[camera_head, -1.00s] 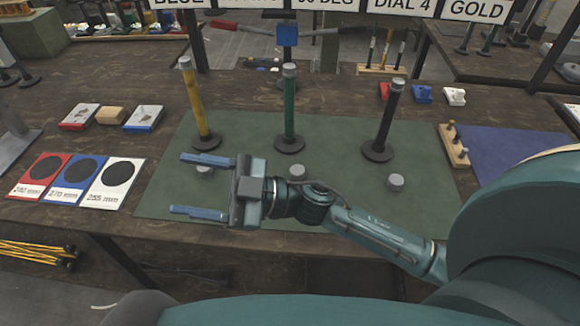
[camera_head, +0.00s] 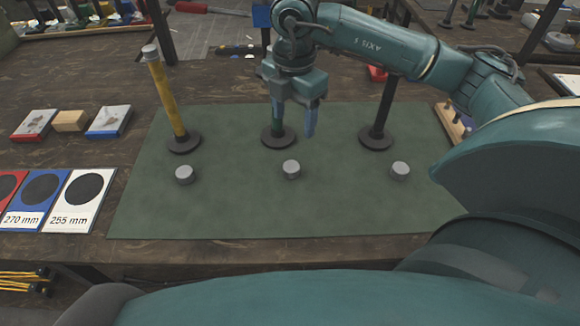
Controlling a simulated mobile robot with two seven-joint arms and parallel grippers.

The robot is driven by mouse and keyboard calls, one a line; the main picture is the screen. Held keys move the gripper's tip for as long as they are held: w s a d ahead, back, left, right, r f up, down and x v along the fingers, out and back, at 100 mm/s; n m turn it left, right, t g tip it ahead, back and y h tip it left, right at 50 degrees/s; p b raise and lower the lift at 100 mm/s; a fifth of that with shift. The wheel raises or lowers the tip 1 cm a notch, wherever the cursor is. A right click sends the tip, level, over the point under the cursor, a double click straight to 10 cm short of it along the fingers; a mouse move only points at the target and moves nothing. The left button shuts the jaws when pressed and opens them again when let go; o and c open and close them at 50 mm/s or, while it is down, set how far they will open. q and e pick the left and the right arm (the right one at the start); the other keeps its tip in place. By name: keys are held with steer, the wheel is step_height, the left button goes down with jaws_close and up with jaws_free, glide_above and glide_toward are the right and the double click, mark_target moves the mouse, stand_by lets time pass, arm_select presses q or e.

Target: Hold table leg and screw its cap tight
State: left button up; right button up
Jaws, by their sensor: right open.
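Three table legs stand upright on dark round bases on a green mat (camera_head: 230,215): a yellow leg (camera_head: 166,100), a green leg (camera_head: 277,128) and a black leg (camera_head: 384,105). Three small grey caps lie in front of them: a left cap (camera_head: 184,174), a middle cap (camera_head: 291,169) and a right cap (camera_head: 400,170). My right gripper (camera_head: 294,118) is open, fingers pointing down, in front of the green leg and hiding its upper part. I cannot tell whether the leg is between the fingers. My left gripper is out of view.
At the left are a red-based block (camera_head: 37,123), a wooden block (camera_head: 69,121) and a blue-based block (camera_head: 108,121). Cards with black discs, such as the white card (camera_head: 80,200), lie on the table's left front. The front of the mat is clear around the caps.

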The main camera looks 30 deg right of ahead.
glide_above(291, 166)
steer(key=f, duration=0.8)
steer(key=shift+d, duration=0.25)
steer(key=shift+f, duration=0.1)
steer(key=f, duration=0.3)
steer(key=f+p, duration=0.1)
steer(key=f, duration=0.1)
steer(key=shift+a, duration=0.25)
steer(key=c, duration=1)
